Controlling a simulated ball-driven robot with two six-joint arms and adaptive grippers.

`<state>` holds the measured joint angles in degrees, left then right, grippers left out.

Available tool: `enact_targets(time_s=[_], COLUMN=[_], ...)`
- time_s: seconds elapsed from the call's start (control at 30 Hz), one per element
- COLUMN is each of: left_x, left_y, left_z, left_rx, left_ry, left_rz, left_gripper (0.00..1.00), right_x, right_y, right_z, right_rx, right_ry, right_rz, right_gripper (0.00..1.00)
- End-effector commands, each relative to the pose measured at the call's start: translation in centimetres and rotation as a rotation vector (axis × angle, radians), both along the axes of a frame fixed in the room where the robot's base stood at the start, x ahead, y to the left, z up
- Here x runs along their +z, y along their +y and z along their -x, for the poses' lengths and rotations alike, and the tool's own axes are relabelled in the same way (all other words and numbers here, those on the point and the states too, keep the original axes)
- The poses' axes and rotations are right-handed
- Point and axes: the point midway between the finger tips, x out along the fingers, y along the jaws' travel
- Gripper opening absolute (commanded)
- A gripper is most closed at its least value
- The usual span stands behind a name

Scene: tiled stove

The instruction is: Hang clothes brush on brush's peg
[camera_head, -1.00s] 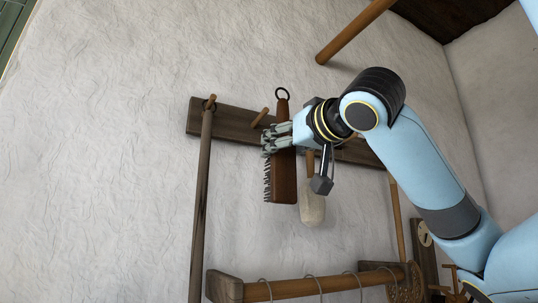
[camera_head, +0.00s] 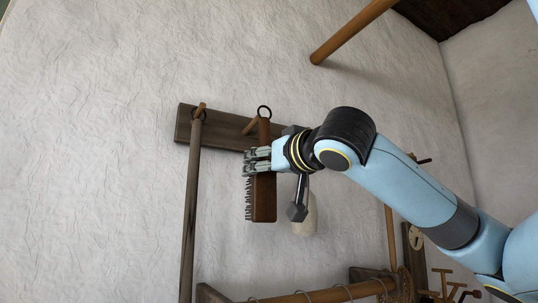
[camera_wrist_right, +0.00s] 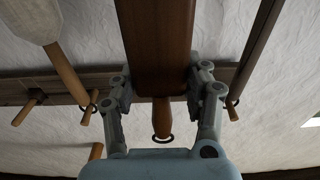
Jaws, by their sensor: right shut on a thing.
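The clothes brush (camera_head: 263,200) has a brown wooden body, dark bristles on its left side and a dark ring (camera_head: 264,111) atop its handle. It hangs upright in front of the wall. My right gripper (camera_head: 257,162) is shut on its body; the wrist view also shows the brush (camera_wrist_right: 155,45) between the fingers, handle and ring beyond them. The brush's peg (camera_head: 250,126), a bare wooden peg, sticks out of the dark rack board (camera_head: 215,128). In the head view the ring overlaps close by the peg tip, slightly above and right; I cannot tell the depth gap. My left gripper is not in view.
A long pole (camera_head: 190,220) hangs by a ring on the peg to the left. A pale, broad-headed tool (camera_head: 306,222) hangs to the right, partly behind my wrist. A thick wooden rod (camera_head: 350,33) juts out above. A lower rail (camera_head: 330,294) carries hooks.

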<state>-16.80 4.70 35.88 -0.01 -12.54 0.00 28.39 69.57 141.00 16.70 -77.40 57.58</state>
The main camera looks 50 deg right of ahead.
Motion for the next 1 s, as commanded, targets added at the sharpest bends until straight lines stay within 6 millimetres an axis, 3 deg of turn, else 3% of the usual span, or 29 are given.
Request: enact_targets(time_s=[0.37,1.0], left_x=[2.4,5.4], left_y=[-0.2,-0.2], left_z=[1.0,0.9], left_rx=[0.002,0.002], left_ry=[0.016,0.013], left_rz=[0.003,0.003], left_gripper=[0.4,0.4], right_x=[-0.1,-0.4], right_y=[-0.7,-2.0], right_z=[-2.4,-6.3], right_rx=[0.001,0.0], right_ry=[0.001,0.0], right_rz=[-0.002,0.0], right_gripper=[0.1,0.1])
